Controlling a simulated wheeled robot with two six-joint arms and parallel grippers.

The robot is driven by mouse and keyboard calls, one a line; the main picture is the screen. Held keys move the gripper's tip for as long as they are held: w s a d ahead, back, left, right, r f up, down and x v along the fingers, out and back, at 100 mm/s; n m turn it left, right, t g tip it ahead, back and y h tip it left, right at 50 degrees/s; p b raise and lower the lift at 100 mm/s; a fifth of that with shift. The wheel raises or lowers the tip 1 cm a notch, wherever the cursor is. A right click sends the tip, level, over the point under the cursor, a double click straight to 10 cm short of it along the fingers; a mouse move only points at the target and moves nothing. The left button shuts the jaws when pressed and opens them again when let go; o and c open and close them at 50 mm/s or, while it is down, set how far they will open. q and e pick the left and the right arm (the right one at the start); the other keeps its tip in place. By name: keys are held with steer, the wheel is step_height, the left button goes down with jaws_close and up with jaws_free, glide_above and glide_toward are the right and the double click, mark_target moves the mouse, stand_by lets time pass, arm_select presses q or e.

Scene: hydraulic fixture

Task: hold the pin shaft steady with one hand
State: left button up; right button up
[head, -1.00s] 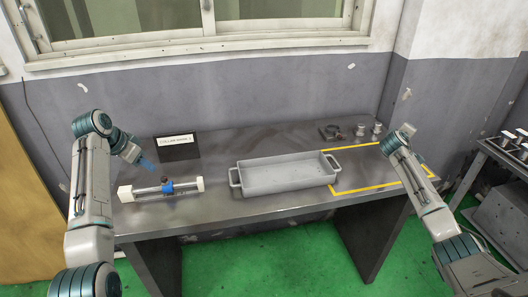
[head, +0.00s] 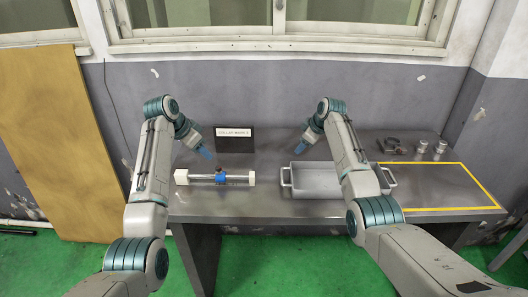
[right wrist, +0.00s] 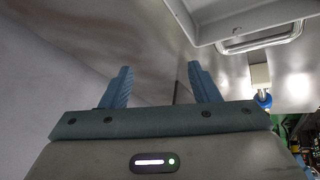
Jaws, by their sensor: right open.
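My right gripper (head: 301,149) is above the back left of the tray, right of the shaft. In the right wrist view my right gripper (right wrist: 160,85) is open and empty. A white block (right wrist: 260,76) and blue piece show at right there.
A grey two-handled tray (head: 310,192) stands right of the fixture, partly behind my right arm. A black sign (head: 235,140) stands at the back. Small metal parts (head: 421,146) lie at back right. A yellow-outlined area (head: 440,185) is empty.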

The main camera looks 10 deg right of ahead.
mark_target(252, 174)
steer(key=s+a+r+n+g+y, duration=0.1)
steer(key=s+a+n+g, duration=0.15)
steer(key=a, duration=0.55)
steer(key=s+a+r+n+g, duration=0.1)
steer(key=s+a+n+g, duration=0.2)
steer(key=a, duration=0.5)
steer(key=shift+t+y, duration=0.3)
steer(key=shift+t, duration=0.25)
steer(key=x, duration=1)
steer(key=shift+s+d+f, duration=0.2)
steer(key=shift+s+f, duration=0.1)
steer(key=shift+f, duration=0.1)
